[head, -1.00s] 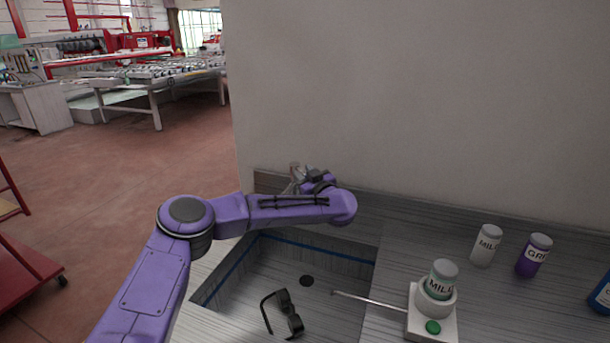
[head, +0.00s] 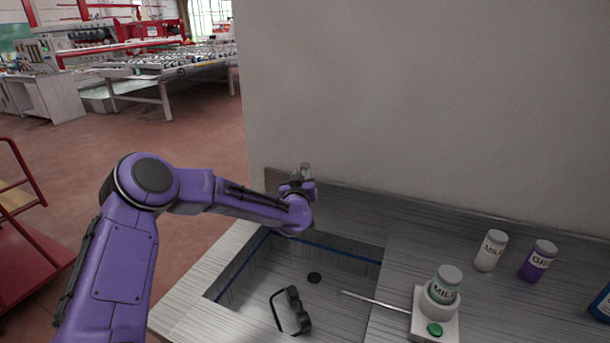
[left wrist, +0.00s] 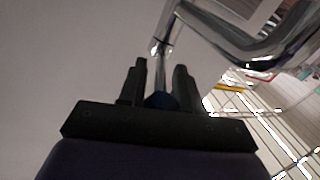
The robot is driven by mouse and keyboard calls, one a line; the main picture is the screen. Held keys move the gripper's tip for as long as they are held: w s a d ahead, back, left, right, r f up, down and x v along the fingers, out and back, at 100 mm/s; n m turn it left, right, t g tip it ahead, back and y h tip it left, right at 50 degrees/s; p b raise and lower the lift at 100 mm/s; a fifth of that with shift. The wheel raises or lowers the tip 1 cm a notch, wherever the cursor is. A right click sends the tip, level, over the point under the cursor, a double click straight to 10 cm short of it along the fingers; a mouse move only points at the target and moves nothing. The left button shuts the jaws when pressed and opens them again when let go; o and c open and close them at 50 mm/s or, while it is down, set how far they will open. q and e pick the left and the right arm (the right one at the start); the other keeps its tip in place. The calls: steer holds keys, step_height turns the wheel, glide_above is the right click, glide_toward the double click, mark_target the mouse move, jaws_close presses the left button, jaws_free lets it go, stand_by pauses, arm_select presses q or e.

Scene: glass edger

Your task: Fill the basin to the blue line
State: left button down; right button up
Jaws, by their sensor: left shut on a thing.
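The grey basin (head: 340,268) is sunk in the counter, with a blue line (head: 342,251) around its inner walls. Its floor and dark drain (head: 314,277) show, and I see no water in it. Dark glasses (head: 293,311) lie on the basin floor. My left gripper (head: 302,181) is at the basin's back edge by the wall. In the left wrist view its two black fingers (left wrist: 160,80) are shut on the chrome tap's handle (left wrist: 163,48); the chrome spout (left wrist: 225,48) curves off to the right. In the head view my gripper mostly hides the tap. My right gripper is out of view.
Right of the basin stands a white device (head: 436,325) with a green button, a bottle and a thin rod (head: 375,301) reaching over the basin. White (head: 490,251), purple (head: 538,261) and blue (head: 603,303) bottles stand further right. A wall rises behind the counter.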

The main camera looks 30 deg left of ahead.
arm_select(q)
steer(key=shift+s+a+m+t+h+b, duration=0.15)
steer(key=shift+a+m+t+h+b, duration=0.25)
steer(key=shift+m+h, duration=0.45)
steer(key=shift+s+a+m+t+h+b, duration=0.1)
steer(key=shift+a+m+t+h+b, duration=0.3)
steer(key=shift+h, duration=0.75)
steer(key=shift+a+m, duration=0.1)
steer(key=shift+m, duration=0.15)
steer(key=c, duration=0.8)
jaws_free()
steer(key=b+v, duration=0.1)
steer(key=v, duration=0.9)
steer(key=shift+s+b, duration=0.3)
steer(key=shift+a+r, duration=0.1)
